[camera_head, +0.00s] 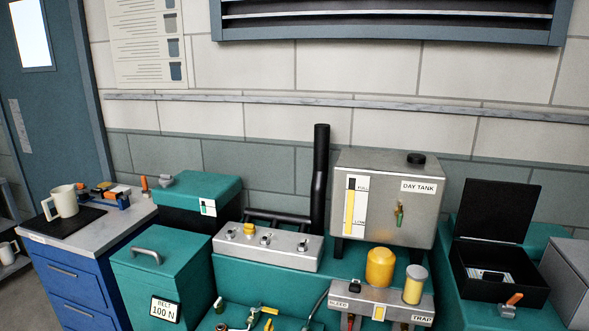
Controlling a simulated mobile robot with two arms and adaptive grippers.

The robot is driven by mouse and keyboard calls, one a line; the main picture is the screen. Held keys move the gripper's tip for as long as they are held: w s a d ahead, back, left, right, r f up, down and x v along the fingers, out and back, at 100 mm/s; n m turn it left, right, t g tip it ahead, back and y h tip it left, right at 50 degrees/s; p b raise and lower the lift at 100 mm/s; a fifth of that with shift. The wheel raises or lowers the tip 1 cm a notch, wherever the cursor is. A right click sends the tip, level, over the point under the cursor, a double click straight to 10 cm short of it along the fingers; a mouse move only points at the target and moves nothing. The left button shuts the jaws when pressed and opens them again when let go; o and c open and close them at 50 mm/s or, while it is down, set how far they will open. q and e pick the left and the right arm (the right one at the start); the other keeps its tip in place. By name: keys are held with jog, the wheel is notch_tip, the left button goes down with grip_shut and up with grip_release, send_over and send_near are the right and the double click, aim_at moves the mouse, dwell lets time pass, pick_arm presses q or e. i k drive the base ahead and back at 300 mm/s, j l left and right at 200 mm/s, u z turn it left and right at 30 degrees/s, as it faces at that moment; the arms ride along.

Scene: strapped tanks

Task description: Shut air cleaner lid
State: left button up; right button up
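A black box (497,287) that looks like the air cleaner sits on the green housing at the right. Its black lid (498,210) stands up at the back edge, so the box is open. A pale, ribbed piece with a dark patch (492,276) shows inside it. A small grey part with an orange handle (511,304) is at the box's front. Neither of my grippers is in view.
A grey cabinet (568,275) is close on the right. A black pipe (320,180) rises mid-scene.

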aim_at(495, 212)
jog(key=z, duration=1.25)
